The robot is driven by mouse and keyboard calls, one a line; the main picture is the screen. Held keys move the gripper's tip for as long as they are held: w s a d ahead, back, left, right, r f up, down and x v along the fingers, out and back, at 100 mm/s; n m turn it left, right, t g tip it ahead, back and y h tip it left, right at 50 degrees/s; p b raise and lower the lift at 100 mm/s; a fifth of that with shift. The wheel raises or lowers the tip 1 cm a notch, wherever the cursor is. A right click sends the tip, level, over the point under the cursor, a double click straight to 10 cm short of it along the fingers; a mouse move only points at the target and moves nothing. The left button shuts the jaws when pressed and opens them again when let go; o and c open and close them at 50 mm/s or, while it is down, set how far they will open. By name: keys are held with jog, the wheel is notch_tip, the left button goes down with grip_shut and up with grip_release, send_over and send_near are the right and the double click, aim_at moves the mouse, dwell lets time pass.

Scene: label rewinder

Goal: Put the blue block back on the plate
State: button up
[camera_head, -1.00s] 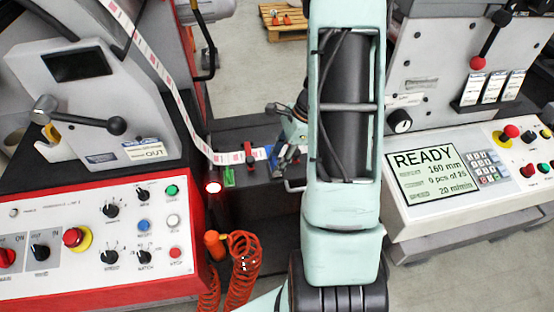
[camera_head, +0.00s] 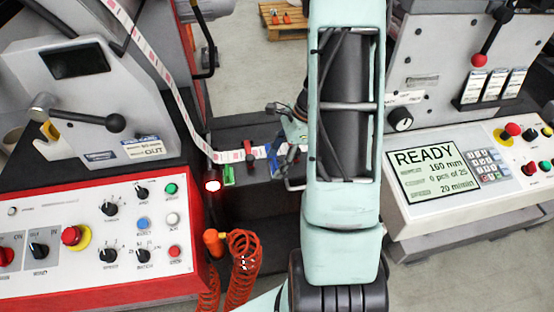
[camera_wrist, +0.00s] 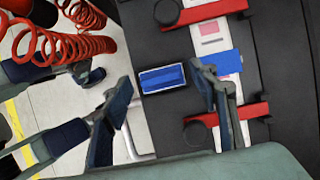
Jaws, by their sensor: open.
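A small blue block (camera_wrist: 163,78) with a pale rim shows in the wrist view, on a dark surface beside the white label strip. My gripper (camera_wrist: 160,88) is open, with one finger on each side of the block in the picture; I cannot tell how far above it they are. A flat blue piece (camera_wrist: 230,63) lies across the label strip, partly behind the right finger. In the head view my gripper (camera_head: 286,157) is low over the dark plate between the machines, partly hidden by my arm, and blue shows beside it.
Two red clamps (camera_wrist: 229,115) cross the strip in the wrist view. In the head view a red clamp (camera_head: 250,151) and a green piece (camera_head: 228,174) are left of my gripper. Orange coiled hose (camera_head: 242,255) hangs nearby. Control panels stand left and right (camera_head: 430,175).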

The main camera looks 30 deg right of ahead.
jog(key=v, duration=1.2)
